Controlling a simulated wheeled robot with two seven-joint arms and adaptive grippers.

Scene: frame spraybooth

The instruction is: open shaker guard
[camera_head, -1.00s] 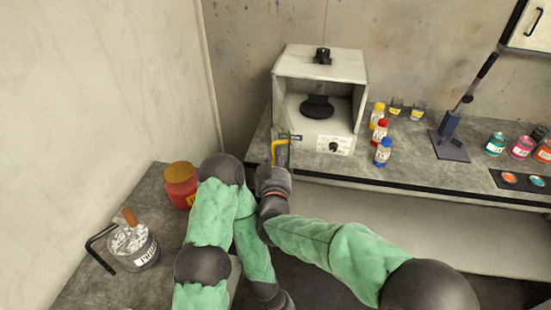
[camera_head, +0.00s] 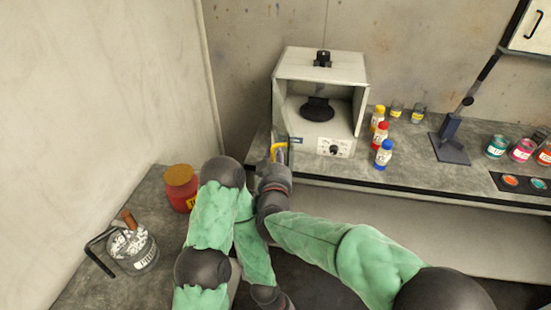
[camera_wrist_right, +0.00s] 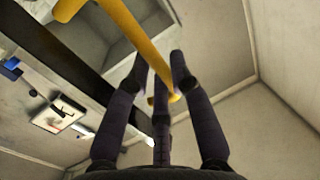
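The shaker (camera_head: 345,72) is a pale box with an open-looking front and a dark round part inside, on the back bench. A yellow handle (camera_head: 279,148) stands at its lower left front corner. The guard pane is hard to make out, so I cannot tell how far it is swung. My right gripper (camera_head: 273,167) is at the handle. In the right wrist view the yellow handle (camera_wrist_right: 140,37) runs between the dark fingers of the right gripper (camera_wrist_right: 161,57). A gap shows between the handle and the right-hand finger. My left gripper is out of view below.
Bottles with yellow, red and blue caps (camera_head: 383,155) stand right of the shaker. A dark stand (camera_head: 450,147) and paint pots (camera_head: 522,150) are farther right. A red jar (camera_head: 180,188) and a glass jar (camera_head: 133,248) stand on the left bench. A wall closes the left side.

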